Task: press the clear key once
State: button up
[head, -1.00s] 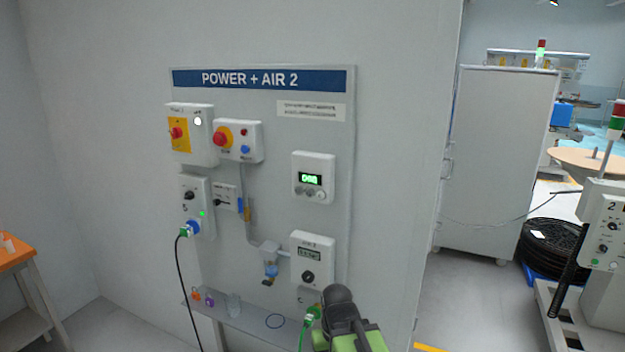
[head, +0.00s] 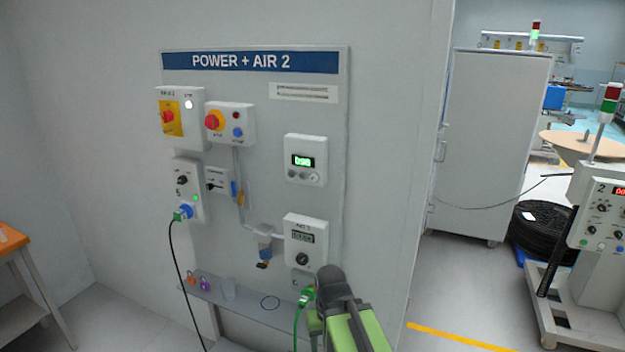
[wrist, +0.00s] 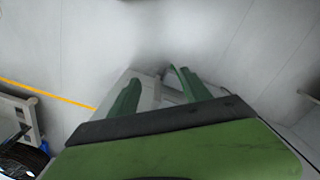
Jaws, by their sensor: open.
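A small white unit with a green lit display (head: 303,160) is on the wall panel in the head view. A row of small round keys (head: 303,176) sits under its display. Their labels are too small to read, so I cannot tell which one is the clear key. My gripper (wrist: 153,76) shows in the wrist view with its two green fingers apart and nothing between them. In the head view my arm is low at the panel's lower right, below the display unit and apart from it. The fingers are not clear there. The keys cannot be made out in the wrist view.
A narrow shelf (head: 245,312) is below. An orange-topped table (head: 10,240) stands left, a machine (head: 600,215) right. Floor between is clear.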

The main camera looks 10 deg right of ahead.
grip_shut()
dwell(1.5)
